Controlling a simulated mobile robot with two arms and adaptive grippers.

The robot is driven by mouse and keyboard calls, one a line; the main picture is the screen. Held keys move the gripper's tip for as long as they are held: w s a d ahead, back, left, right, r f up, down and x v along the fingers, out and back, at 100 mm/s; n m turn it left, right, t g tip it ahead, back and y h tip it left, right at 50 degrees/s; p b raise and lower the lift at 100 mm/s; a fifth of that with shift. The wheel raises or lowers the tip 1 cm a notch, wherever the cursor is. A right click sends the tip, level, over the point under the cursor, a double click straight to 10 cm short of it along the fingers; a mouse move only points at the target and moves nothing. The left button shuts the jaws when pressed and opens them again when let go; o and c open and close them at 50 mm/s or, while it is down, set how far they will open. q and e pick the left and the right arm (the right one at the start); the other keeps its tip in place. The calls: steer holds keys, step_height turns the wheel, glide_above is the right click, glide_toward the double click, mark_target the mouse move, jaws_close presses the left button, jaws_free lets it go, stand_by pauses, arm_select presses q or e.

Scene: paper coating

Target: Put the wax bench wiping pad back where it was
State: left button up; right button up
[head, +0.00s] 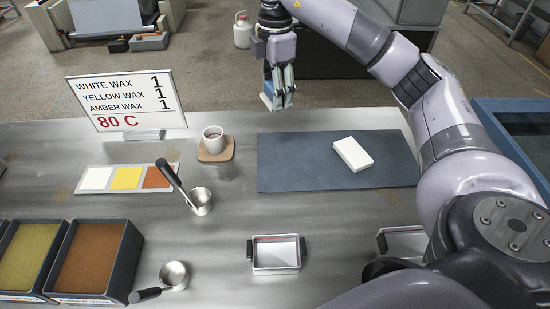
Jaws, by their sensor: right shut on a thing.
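My right gripper (281,98) hangs pointing down, beyond the far edge of the bench in the head view. It is shut on a small pale blue thing (267,101), which looks like the wiping pad; the fingers hide much of it. The pad is held in the air, apart from the bench top (230,262). A white block (352,154) lies on the blue-grey mat (290,172), away from the gripper. My left gripper is not in view.
A wax sign (125,100), a cup (213,139) on a wooden coaster, and a colour card (125,178) stand left of the mat. Two ladles (199,201) (174,275), wax trays (95,258) and a metal tray (277,256) lie nearer. The mat's left part is clear.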

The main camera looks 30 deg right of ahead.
step_height(320, 180, down, 8)
steer(key=r+b, duration=0.1)
glide_above(275, 159)
step_height(275, 159, down, 8)
steer(key=shift+s+f, duration=0.1)
steer(key=shift+f, duration=0.05)
step_height(275, 159, down, 4)
steer(key=shift+f+p, duration=0.25)
steer(key=shift+p, duration=0.2)
steer(key=shift+f, duration=0.2)
steer(key=o, duration=1)
steer(key=shift+o, duration=0.2)
steer(key=shift+r, duration=0.1)
